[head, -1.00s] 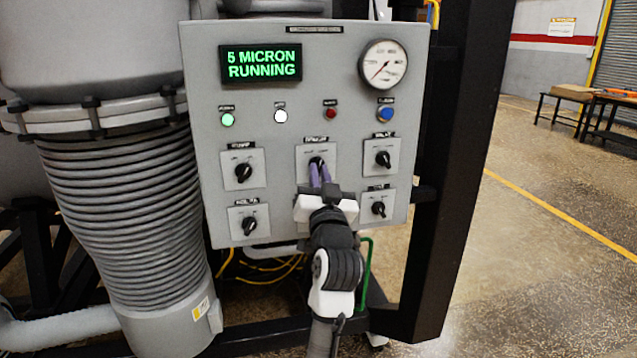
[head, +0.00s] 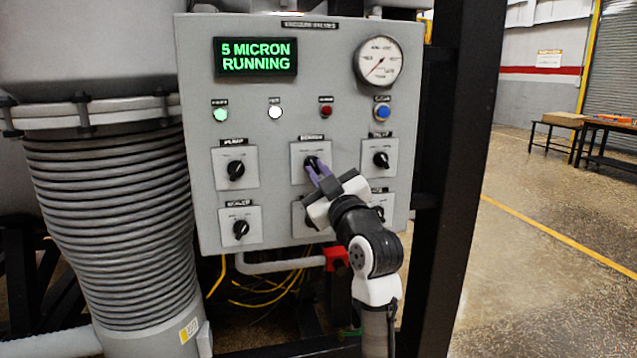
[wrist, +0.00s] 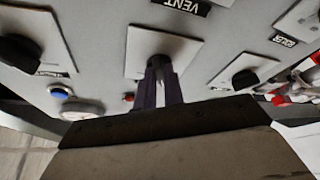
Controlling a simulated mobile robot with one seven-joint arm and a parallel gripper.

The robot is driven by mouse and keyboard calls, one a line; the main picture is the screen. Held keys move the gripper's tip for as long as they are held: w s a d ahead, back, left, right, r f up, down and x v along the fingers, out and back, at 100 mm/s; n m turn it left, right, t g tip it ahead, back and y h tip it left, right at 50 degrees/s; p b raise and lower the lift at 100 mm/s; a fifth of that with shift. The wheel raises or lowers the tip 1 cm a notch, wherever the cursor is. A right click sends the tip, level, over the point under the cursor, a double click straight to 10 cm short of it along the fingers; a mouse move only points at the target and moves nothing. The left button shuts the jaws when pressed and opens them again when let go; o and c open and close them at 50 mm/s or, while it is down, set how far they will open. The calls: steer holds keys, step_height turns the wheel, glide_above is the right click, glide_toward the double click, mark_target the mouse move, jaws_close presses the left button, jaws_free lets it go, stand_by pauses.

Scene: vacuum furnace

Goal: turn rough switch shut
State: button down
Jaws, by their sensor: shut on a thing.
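My gripper (head: 317,172) is at the top middle switch (head: 310,161) of the grey control panel (head: 275,180), its two purple fingers shut on the black knob. The gripper is tilted, with its body below and to the right of the knob. In the wrist view the fingers (wrist: 162,88) close around the same dark knob (wrist: 155,64). The fingers hide much of the knob, so its pointer direction cannot be told. The label above this switch is too blurred to read surely as rough.
Other black knobs stand close by: top left (head: 236,170), bottom left (head: 240,229) and top right (head: 381,159). My arm partly covers the lower middle and lower right switches. The display (head: 255,56) reads "5 MICRON RUNNING". A black post (head: 455,180) stands right of the panel.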

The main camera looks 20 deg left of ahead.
steer(key=shift+n, duration=0.3)
steer(key=c, duration=1.5)
jaws_free()
steer(key=shift+s+d, duration=0.1)
steer(key=b+v, duration=0.3)
steer(key=v, duration=1)
steer(key=shift+d, duration=0.3)
steer(key=shift+s, duration=0.15)
